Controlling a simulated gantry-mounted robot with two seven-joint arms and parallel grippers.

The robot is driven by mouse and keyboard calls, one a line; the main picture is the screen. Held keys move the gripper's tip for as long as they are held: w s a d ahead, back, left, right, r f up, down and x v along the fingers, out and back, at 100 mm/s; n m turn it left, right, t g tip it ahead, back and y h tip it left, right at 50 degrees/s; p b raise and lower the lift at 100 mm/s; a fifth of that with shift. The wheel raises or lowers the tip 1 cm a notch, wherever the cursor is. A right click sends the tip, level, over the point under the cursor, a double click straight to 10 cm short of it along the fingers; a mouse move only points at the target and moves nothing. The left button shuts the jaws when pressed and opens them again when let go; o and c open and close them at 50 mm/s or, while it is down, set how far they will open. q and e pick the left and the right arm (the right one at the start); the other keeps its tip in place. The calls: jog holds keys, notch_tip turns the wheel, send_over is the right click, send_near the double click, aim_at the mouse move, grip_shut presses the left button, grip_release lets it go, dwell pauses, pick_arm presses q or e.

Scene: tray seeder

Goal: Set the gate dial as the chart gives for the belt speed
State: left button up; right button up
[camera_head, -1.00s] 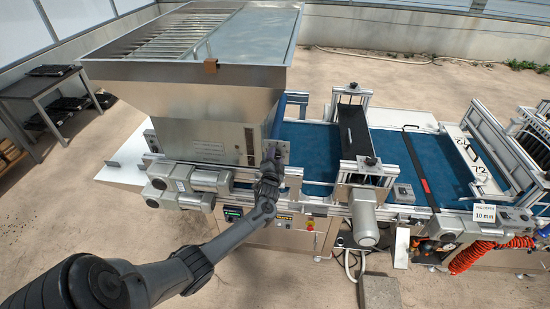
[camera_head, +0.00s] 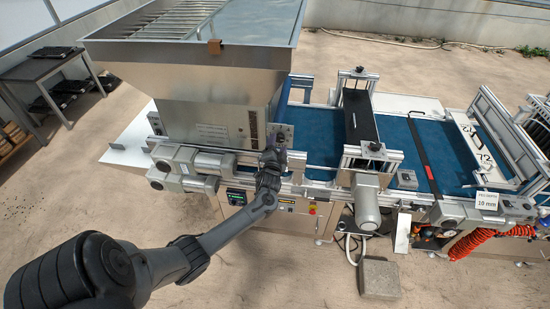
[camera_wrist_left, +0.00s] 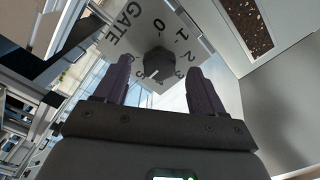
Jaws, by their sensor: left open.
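The gate dial is a dark knob (camera_wrist_left: 158,62) on a light plate lettered GATE with several numerals, in the left wrist view. A pale mark shows on the knob's near side; I cannot tell which numeral it points to. My left gripper (camera_wrist_left: 158,88) is open, its two purplish fingers apart on either side of the knob's near side, with no clear contact. In the head view my left gripper (camera_head: 272,158) is at the hopper's front right corner, in front of the dial plate (camera_head: 286,132). A small label (camera_head: 212,133) on the hopper is unreadable. My right gripper is not seen.
The steel hopper (camera_head: 185,95) rises behind the gripper. A sight strip (camera_wrist_left: 251,28) with brown speckled fill is beside the dial. A green-lit display (camera_head: 236,196) is below. The blue belt (camera_head: 318,140) runs right, past a sign reading 10 mm (camera_head: 487,203).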

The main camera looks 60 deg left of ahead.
pick_arm(q)
jog(key=v, duration=0.7)
jog(key=shift+s+d, duration=0.25)
jog(key=shift+d, duration=0.05)
